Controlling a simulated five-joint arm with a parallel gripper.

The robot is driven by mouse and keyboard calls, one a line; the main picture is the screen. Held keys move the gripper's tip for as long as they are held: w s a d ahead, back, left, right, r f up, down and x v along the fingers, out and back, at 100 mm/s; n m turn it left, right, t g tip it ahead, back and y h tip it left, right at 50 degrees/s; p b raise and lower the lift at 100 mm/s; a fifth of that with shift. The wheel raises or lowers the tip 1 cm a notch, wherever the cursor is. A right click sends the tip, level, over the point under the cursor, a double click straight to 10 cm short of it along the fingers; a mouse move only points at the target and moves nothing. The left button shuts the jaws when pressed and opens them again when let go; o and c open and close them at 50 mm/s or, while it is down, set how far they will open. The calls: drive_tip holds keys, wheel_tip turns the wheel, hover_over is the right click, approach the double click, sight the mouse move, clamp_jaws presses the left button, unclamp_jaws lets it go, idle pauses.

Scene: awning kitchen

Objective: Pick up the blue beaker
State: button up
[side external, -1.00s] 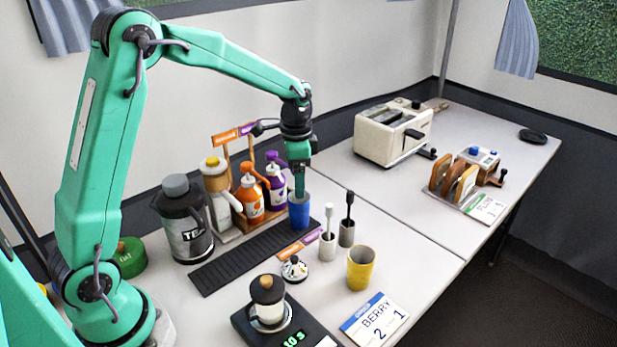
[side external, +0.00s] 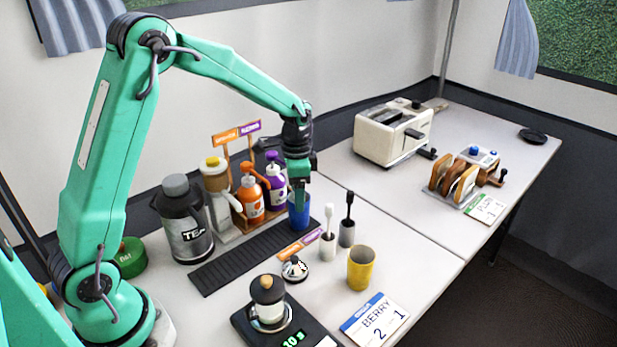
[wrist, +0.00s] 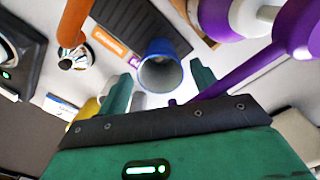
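The blue beaker (side external: 299,216) stands upright at the far right end of the black ribbed mat, near the pump bottles. In the wrist view, the beaker (wrist: 160,48) shows its open mouth, roughly between my two green fingers. My gripper (side external: 300,192) points down over the beaker, its fingers overlapping the beaker's rim in the side view. In the wrist view my gripper (wrist: 160,80) is open, with a gap on each side of the beaker. I cannot tell whether either finger touches it.
An orange pump bottle (side external: 250,200) and a purple pump bottle (side external: 275,187) stand close left of the beaker. The black mat (side external: 235,268) lies in front.

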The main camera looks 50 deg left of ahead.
drive_tip(key=c, duration=1.2)
drive_tip(key=shift+r, duration=0.3)
drive_tip(key=shift+w+a+r, duration=0.35)
drive_tip(key=shift+w+r, duration=0.15)
drive_tip(key=shift+w, duration=2.35)
drive_tip(key=shift+w+a+r, duration=0.4)
drive_tip(key=shift+w+r, duration=0.05)
drive_tip(key=shift+w, duration=2.35)
drive_tip(key=shift+w+a+r, duration=0.35)
drive_tip(key=shift+w+r, duration=0.15)
drive_tip(key=shift+w, duration=2.35)
drive_tip(key=shift+w, duration=0.4)
